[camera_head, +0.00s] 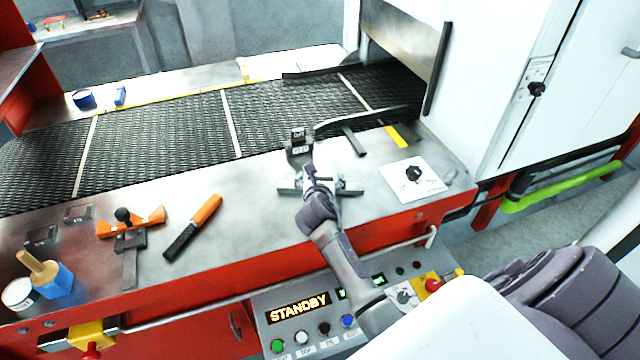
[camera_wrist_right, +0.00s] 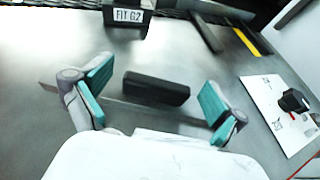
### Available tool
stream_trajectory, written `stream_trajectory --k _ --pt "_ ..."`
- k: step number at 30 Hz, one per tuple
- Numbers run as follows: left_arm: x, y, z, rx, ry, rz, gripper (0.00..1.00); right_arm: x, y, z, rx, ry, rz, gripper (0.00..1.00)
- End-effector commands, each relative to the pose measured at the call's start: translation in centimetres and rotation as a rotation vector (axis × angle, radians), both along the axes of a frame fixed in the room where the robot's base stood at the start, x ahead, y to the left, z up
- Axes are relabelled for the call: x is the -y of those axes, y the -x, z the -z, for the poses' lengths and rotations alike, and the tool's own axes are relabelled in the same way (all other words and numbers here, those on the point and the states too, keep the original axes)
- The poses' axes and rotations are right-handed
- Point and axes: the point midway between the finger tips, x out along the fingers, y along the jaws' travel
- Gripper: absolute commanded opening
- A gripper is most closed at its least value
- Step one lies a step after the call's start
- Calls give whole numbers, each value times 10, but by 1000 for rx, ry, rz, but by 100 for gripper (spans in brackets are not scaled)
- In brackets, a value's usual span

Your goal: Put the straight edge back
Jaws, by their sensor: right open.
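The straight edge (camera_wrist_right: 110,102) looks like a long thin metal strip with a black grip block (camera_wrist_right: 156,88) on it. It lies on the steel deck, and its ends show on both sides of my right gripper in the head view (camera_head: 288,191). My right gripper (camera_wrist_right: 157,92) is open, with its teal-padded fingers apart on either side of the black grip block and nothing held. In the head view, my right gripper (camera_head: 320,183) is above the deck and hides the middle of the strip. My left gripper is not in view.
A dark block labelled FIT G2 (camera_wrist_right: 128,16) stands behind the straight edge. A dark strip (camera_head: 354,141) and a yellow strip (camera_head: 396,136) lie to its right. A white plate with a black knob (camera_head: 413,174) is near the right edge. An orange-handled tool (camera_head: 194,225) lies left. The mesh belt (camera_head: 170,133) runs behind.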

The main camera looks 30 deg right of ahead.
Motion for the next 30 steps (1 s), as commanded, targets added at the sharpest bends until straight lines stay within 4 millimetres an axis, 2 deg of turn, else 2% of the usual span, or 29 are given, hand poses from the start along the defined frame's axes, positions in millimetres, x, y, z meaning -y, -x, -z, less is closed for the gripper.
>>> stream_trajectory --k 16,21,30 --pt "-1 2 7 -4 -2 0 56 -56 77 -38 0 0 -1 97" --pt "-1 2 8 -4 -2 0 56 -63 87 -44 0 0 0 97" --pt "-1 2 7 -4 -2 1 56 -64 89 -45 -1 1 1 97"
